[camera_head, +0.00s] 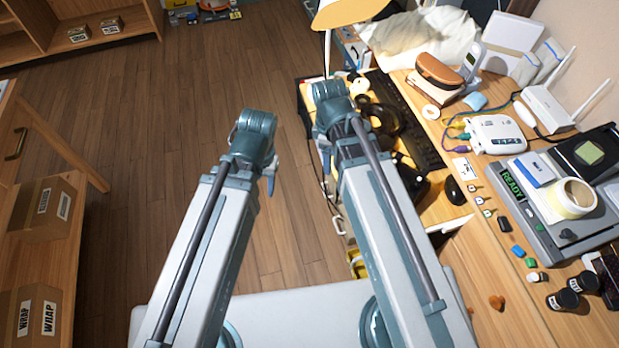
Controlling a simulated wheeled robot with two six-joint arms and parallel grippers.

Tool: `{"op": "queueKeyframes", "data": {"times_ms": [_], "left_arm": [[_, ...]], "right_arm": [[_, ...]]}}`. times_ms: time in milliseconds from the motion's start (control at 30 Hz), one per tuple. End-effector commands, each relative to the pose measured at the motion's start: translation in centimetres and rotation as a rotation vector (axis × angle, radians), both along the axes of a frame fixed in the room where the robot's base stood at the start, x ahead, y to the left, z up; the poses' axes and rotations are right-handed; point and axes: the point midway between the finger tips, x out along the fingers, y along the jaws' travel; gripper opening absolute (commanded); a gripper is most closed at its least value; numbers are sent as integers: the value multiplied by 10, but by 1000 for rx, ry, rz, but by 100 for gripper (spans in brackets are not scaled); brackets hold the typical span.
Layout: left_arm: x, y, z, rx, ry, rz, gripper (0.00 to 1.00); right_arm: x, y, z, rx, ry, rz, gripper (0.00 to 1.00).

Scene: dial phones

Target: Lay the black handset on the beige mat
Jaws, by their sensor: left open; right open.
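A black curved thing (387,116), which looks like the handset or part of a dial phone, lies on the desk just right of my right arm's wrist. Another black shape (412,180) shows nearer, partly hidden behind my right arm. I cannot make out a beige mat for certain. My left gripper (269,180) is open and empty over the wooden floor, left of the desk. My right gripper (325,157) is open, by the desk's left edge, left of the black thing and apart from it; its fingers are mostly hidden by the wrist.
Shelves with boxes (45,208) stand left. The floor between is clear.

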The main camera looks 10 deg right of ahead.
Motion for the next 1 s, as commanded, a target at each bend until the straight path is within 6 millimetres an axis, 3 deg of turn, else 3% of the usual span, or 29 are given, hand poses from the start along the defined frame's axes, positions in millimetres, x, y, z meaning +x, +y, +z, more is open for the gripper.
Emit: {"op": "queueKeyframes", "data": {"times_ms": [33,200,400,867,1000], "left_arm": [[0,0,0,0,0,0,50],[0,0,0,0,0,0,50],[0,0,0,0,0,0,50],[0,0,0,0,0,0,50],[0,0,13,0,0,0,50]], "right_arm": [[-13,13,0,-10,-5,-93,69],[-41,44,0,-40,-32,-437,69],[-62,64,1,-62,-61,-704,69],[-68,70,1,-68,-72,-803,69],[-68,70,14,-68,-72,-803,69]]}}
